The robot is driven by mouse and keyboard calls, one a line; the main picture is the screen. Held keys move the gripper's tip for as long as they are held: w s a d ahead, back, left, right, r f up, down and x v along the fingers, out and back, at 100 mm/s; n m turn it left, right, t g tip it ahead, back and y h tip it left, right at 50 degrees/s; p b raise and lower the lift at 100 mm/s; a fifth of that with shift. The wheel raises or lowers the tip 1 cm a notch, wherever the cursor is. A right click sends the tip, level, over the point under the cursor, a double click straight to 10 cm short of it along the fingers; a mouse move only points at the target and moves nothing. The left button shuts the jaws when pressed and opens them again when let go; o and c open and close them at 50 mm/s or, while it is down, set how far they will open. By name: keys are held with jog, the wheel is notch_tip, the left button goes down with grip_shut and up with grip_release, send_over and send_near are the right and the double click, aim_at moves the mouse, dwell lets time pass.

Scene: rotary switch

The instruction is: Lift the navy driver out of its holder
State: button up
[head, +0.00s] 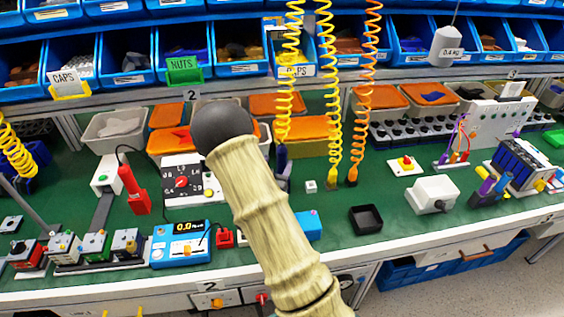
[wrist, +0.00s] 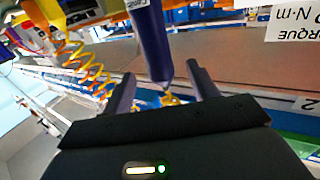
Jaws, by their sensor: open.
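The navy driver (wrist: 150,42) runs down from the top of the wrist view and narrows to a tip near the fingers. My gripper (wrist: 160,70) is open, with one dark finger on each side of the driver's lower part. I see gaps on both sides; whether the driver is fully between the fingers in depth I cannot tell. In the head view the navy driver (head: 283,160) stands under a yellow coiled cord, just right of my pale arm. My gripper is not distinct there. The driver's holder is not clearly visible.
Two more coiled cords hang close by, one yellow (head: 330,110) and one orange (head: 358,110). Orange bins (head: 300,128) stand behind. A small white block (head: 311,186) and a black tray (head: 366,218) lie to the right, with bare green mat between.

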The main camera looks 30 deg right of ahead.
aim_at(280, 159)
jog(key=shift+w+d, duration=0.1)
jog(key=x, duration=0.2)
jog(key=p+x, duration=0.1)
jog(key=x, duration=0.2)
jog(key=shift+f, duration=0.2)
dwell(0.4)
grip_shut()
jog(key=shift+r, duration=0.15)
notch_tip(280, 159, up, 10)
jog(key=shift+f, duration=0.1)
dwell(0.5)
dwell(0.4)
